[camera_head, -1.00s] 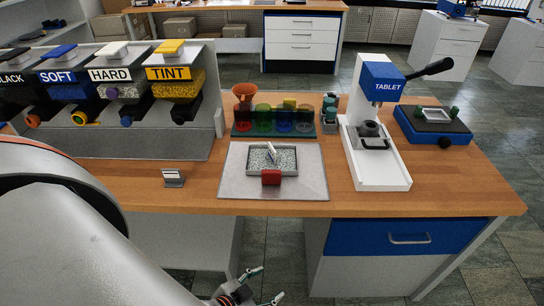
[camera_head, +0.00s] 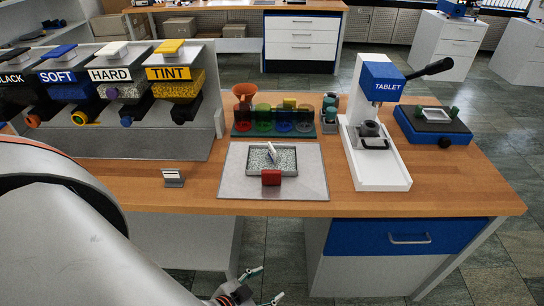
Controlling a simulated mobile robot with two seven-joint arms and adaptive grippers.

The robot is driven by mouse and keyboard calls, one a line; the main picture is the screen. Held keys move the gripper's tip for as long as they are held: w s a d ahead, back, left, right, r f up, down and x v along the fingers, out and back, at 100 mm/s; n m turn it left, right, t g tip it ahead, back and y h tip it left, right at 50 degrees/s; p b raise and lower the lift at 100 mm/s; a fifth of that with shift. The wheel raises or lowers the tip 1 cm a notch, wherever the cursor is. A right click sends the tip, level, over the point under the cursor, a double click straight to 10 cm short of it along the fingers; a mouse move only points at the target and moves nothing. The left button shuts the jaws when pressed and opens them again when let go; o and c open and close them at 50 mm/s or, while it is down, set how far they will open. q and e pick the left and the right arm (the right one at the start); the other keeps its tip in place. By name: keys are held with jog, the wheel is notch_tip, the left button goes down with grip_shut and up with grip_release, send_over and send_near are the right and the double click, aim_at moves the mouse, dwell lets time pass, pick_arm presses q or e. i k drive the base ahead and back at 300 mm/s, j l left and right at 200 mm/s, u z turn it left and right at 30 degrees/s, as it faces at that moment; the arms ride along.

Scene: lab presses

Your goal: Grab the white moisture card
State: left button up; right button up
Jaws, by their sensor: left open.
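A small pale card-like piece (camera_head: 173,178) stands near the table's front edge, left of the grey mat. It looks like the white moisture card, but it is too small to read. Another slim white piece (camera_head: 271,152) stands tilted in a tray of speckled granules (camera_head: 286,169). My left gripper (camera_head: 266,285) is open and empty, low in front of the table, below and right of the card. It is apart from everything on the table. My right gripper is out of view.
The tray, with a red block (camera_head: 271,177) at its front, sits on the grey mat (camera_head: 308,187). Dispensers (camera_head: 178,85) stand at the left and a tablet press (camera_head: 385,185) at the right. Coloured cups (camera_head: 283,122) stand behind the mat. Bare wood (camera_head: 205,188) surrounds the card.

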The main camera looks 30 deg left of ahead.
aim_at(272, 154)
jog(key=k+j, duration=0.1)
jog(key=j, duration=0.3)
jog(key=k+j, duration=0.1)
jog(key=j, duration=0.25)
jog(key=k+j, duration=0.1)
jog(key=j, duration=0.3)
jog(key=k+j, duration=0.1)
jog(key=j, duration=0.25)
jog(key=k+j, duration=0.1)
jog(key=j, duration=0.3)
jog(key=i+l, duration=0.1)
jog(key=l, duration=0.5)
jog(key=i+u, duration=0.05)
